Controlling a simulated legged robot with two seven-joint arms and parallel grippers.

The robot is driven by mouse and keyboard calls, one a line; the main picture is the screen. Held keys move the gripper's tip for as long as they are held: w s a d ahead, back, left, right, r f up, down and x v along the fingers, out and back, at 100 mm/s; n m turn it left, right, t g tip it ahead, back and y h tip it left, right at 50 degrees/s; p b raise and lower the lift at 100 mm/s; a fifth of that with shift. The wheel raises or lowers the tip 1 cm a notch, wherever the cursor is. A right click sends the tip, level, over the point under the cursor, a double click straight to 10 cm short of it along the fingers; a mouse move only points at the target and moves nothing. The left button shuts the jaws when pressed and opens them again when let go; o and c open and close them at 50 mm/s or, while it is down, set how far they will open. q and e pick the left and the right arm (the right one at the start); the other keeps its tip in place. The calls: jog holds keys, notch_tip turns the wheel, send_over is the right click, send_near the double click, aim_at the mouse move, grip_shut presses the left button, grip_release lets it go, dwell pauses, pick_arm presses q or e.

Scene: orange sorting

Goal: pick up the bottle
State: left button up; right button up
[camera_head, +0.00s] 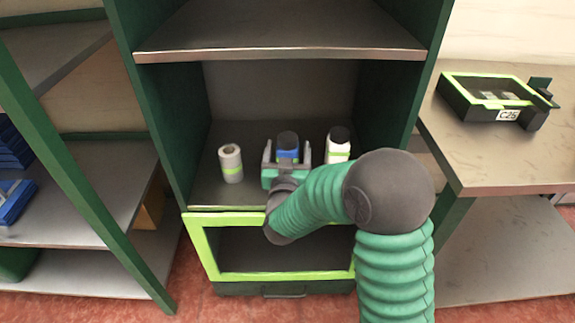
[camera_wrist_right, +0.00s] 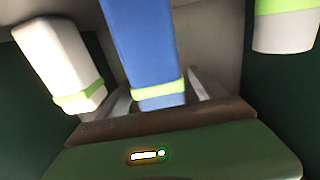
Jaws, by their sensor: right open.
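A blue bottle (camera_head: 288,153) with a dark cap stands on the middle shelf of the green cabinet. My right gripper (camera_head: 287,155) reaches in from the lower right, with one finger on each side of this bottle. In the right wrist view the blue bottle (camera_wrist_right: 146,50) has a light green band and stands between the fingertips (camera_wrist_right: 160,100). The fingers look apart, and the gripper is open. The lower part of the bottle is hidden by the gripper in the head view. My left gripper is not in view.
A grey-white roll-like container (camera_head: 231,164) stands left of the blue bottle, and a white bottle with a dark cap (camera_head: 338,145) stands to the right, both close by. Cabinet walls bound both sides. A green-rimmed bin (camera_head: 209,246) is below. A tray (camera_head: 463,98) sits on the right table.

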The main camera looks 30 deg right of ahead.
jog(key=shift+r, duration=0.1)
jog(key=shift+c, duration=0.5)
grip_shut()
